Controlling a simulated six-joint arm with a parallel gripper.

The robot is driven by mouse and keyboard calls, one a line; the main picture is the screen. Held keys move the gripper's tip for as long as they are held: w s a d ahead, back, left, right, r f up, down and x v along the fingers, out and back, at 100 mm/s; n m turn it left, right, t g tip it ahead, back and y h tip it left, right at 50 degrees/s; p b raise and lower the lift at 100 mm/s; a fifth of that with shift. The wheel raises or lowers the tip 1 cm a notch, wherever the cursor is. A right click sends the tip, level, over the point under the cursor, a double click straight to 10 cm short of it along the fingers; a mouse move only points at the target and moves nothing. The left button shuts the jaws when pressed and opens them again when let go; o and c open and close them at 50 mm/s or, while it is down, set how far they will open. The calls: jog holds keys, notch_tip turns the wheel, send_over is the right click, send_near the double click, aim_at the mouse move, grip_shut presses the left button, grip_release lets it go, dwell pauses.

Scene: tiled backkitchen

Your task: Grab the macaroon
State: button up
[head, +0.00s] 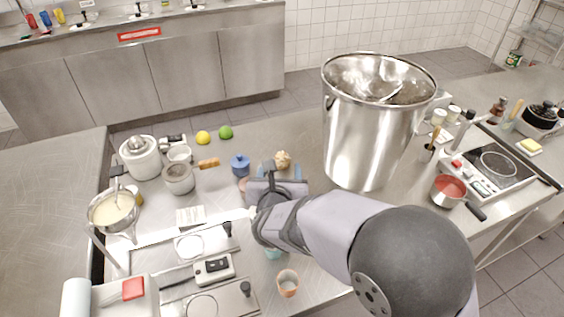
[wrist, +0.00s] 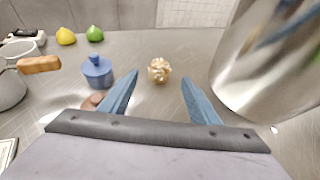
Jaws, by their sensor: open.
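The macaroon (head: 283,159) looks like a pale golden, lumpy ball on the steel counter. In the wrist view the macaroon (wrist: 159,70) sits upper centre, in line with the gap between my fingers and ahead of their tips. My gripper (head: 282,170) is open and empty, its two blue fingers spread. In the wrist view my gripper (wrist: 160,76) has clear counter between its fingers. I cannot tell whether the tips reach the macaroon's sides. Nothing hides the macaroon in the wrist view.
A large steel pot (head: 365,140) stands close on the right. A blue lidded pot (wrist: 97,71) and a partly hidden brownish round thing (wrist: 92,102) are beside my left finger. A lemon (head: 203,137) and a lime (head: 226,132) lie farther back. Counter behind the macaroon is clear.

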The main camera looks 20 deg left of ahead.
aim_at(282, 162)
jog(key=shift+x, duration=1)
jog(key=shift+w+p, duration=0.1)
jog(key=shift+p, duration=0.25)
jog(key=shift+f+p+x, duration=0.2)
jog(key=shift+p+x, duration=0.7)
jog(key=shift+x, duration=1.6)
jog(key=shift+c, duration=0.3)
jog(key=c, duration=1.1)
